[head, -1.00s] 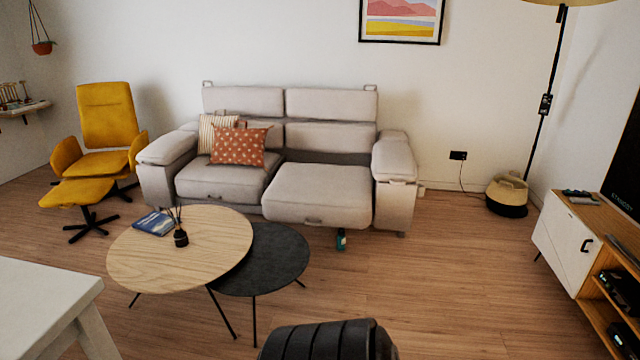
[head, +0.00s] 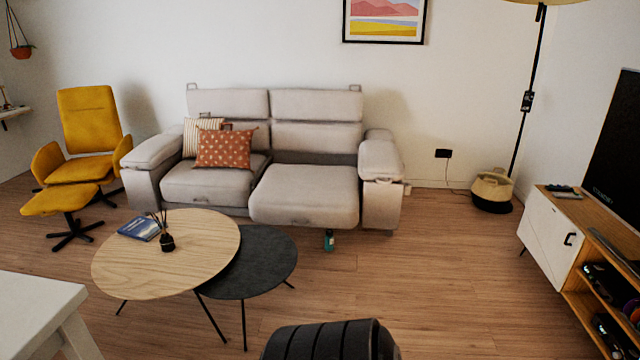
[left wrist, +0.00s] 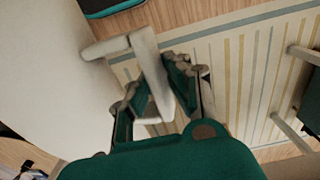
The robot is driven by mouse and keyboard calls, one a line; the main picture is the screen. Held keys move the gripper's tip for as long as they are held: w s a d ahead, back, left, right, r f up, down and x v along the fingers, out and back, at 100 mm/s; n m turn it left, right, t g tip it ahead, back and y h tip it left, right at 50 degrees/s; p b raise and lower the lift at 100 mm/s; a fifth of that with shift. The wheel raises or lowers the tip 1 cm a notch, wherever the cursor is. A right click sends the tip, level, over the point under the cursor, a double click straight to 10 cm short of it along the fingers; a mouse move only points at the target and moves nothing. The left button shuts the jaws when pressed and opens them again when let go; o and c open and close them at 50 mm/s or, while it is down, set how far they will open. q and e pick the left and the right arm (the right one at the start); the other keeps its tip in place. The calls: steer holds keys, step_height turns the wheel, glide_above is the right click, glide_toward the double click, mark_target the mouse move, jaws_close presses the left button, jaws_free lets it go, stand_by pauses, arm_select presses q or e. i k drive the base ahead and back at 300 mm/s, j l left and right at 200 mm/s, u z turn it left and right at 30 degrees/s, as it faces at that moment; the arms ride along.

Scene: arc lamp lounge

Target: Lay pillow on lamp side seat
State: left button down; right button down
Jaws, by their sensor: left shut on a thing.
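Two pillows lean on the left seat of the grey sofa (head: 310,192) in the head view. The front one is an orange-red pillow with pale dots (head: 224,148). A striped cream pillow (head: 190,138) stands partly hidden behind it. The right seat (head: 305,188), on the side of the arc lamp (head: 520,120), is bare. My left gripper (left wrist: 153,85) shows only in the left wrist view. Its fingers are closed around a pale angular bar (left wrist: 152,68); what the bar belongs to is unclear. My right gripper is not in view.
A round wooden table (head: 200,240) and a lower dark table (head: 262,265) stand before the sofa. A green bottle (head: 329,240) is by the sofa front. A TV cabinet (head: 548,240) is at right. A striped rug (left wrist: 250,60) lies below my left gripper.

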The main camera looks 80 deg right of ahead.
mark_target(309, 185)
steer(key=l+z, duration=0.4)
steer(key=i+l+z, duration=0.15)
steer(key=l+z, duration=0.25)
steer(key=i+l+z, duration=0.15)
steer(key=l+z, duration=0.25)
steer(key=i+l+z, duration=0.25)
steer(key=l+z, duration=0.15)
steer(key=i+l+z, duration=0.25)
steer(key=z, duration=0.15)
steer(key=i+l+z, duration=0.25)
steer(key=z, duration=0.15)
steer(key=i+l+z, duration=0.1)
steer(key=i+z, duration=0.3)
steer(key=i+l, duration=0.1)
steer(key=i, duration=0.8)
steer(key=i+l, duration=0.1)
steer(key=i, duration=0.75)
